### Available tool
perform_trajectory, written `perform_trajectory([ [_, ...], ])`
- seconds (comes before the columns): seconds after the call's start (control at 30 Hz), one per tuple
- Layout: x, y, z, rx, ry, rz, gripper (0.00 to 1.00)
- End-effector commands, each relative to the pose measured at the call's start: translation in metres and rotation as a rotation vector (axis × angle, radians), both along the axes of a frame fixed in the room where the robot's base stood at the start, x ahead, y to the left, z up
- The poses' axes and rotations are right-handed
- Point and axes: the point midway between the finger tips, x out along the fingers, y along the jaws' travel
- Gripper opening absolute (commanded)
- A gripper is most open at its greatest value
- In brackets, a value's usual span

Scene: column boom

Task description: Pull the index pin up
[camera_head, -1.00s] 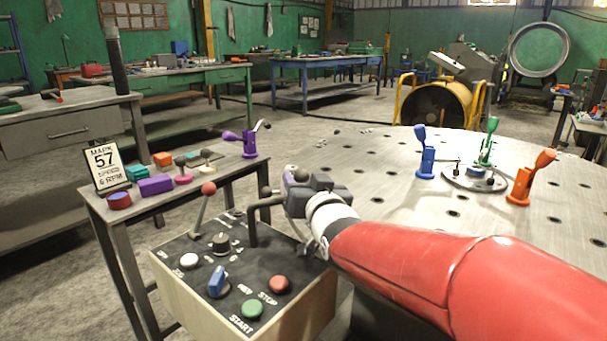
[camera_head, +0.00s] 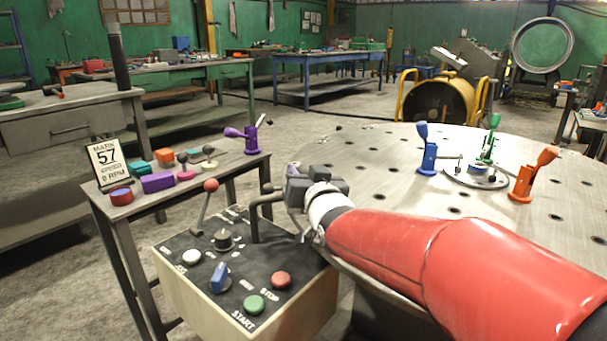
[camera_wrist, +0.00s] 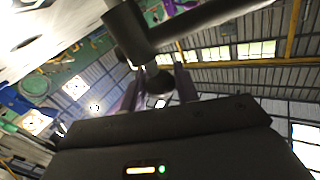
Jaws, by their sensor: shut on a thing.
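In the wrist view a dark round knob (camera_wrist: 159,81) sits between the fingers of my gripper (camera_wrist: 158,92), which is shut on it. I take this knob for the index pin's; the pin's shaft and lower end are hidden. In the head view my gripper (camera_head: 298,190) is beside the far right corner of the control box, near the turntable's left edge.
A black bent bar (camera_head: 254,222) rises from the control box (camera_head: 190,278) close to my gripper. The round table (camera_head: 375,165) carries blue (camera_head: 427,155) and orange (camera_head: 524,183) clamps.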

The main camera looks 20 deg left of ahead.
Motion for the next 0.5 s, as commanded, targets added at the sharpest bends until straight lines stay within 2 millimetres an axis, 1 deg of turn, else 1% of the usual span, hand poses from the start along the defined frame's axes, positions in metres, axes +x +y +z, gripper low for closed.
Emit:
perform_trajectory([
  [0.07,0.000,0.000,0.002,0.000,0.000,0.000,0.00],
  [0.13,0.000,0.000,0.009,0.001,-0.001,0.000,0.00],
  [0.3,0.000,0.000,0.034,0.001,-0.003,0.000,0.00],
  [0.5,0.000,0.001,0.037,0.003,-0.006,0.001,0.00],
])
